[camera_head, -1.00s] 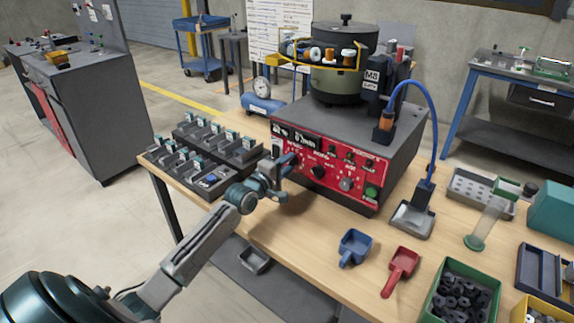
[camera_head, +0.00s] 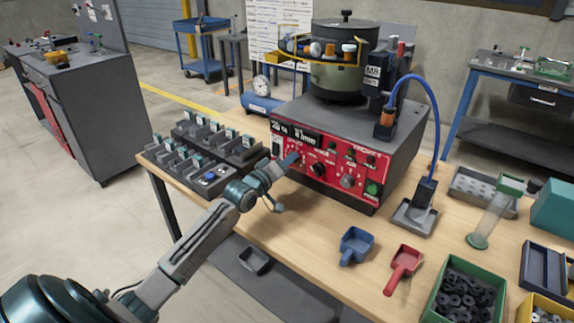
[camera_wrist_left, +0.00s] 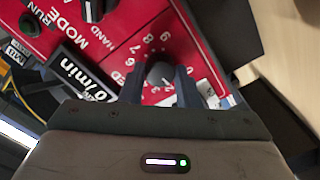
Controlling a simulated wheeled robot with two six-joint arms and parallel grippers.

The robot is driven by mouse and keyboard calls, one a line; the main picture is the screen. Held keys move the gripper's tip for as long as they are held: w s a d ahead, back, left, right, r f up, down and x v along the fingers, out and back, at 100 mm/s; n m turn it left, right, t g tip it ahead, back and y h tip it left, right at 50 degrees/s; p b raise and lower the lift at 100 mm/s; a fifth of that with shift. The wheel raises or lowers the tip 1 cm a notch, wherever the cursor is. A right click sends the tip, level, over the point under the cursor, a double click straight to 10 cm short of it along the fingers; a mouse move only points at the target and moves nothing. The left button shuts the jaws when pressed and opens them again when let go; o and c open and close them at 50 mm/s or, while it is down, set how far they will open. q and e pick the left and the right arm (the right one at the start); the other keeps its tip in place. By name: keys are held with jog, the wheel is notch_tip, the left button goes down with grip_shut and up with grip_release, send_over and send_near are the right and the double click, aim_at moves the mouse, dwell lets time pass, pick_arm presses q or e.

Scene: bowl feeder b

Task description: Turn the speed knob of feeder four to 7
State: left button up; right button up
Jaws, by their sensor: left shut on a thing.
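The feeder's control box (camera_head: 340,135) has a red front panel with knobs, buttons and a small display. My left gripper (camera_head: 291,160) is at the left part of this panel. White dial numbers (camera_wrist_left: 136,50) ring the knob on the red panel; the fingers hide part of the dial. I cannot tell which number the knob points at. My right gripper is not in view.
A black knob (camera_head: 318,170) and a green button (camera_head: 372,188) are on the same panel. Dark part trays (camera_head: 240,155) stand left of the box. A blue scoop (camera_head: 355,245), a red scoop (camera_head: 404,262) and a green bin (camera_head: 436,306) lie in front. Bare tabletop lies before the panel.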

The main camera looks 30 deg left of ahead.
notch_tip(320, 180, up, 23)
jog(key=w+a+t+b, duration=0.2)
jog(key=b, duration=0.5)
pick_arm(q)
jog(key=shift+f+m+b, duration=0.15)
jog(key=shift+m+b, duration=1.85)
jog(key=shift+m, duration=14.8)
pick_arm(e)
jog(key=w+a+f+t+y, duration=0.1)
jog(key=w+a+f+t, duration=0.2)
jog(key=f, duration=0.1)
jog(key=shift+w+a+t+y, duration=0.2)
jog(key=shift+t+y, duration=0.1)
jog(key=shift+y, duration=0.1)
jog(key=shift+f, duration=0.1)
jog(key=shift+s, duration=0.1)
pick_arm(q)
jog(key=o, duration=1)
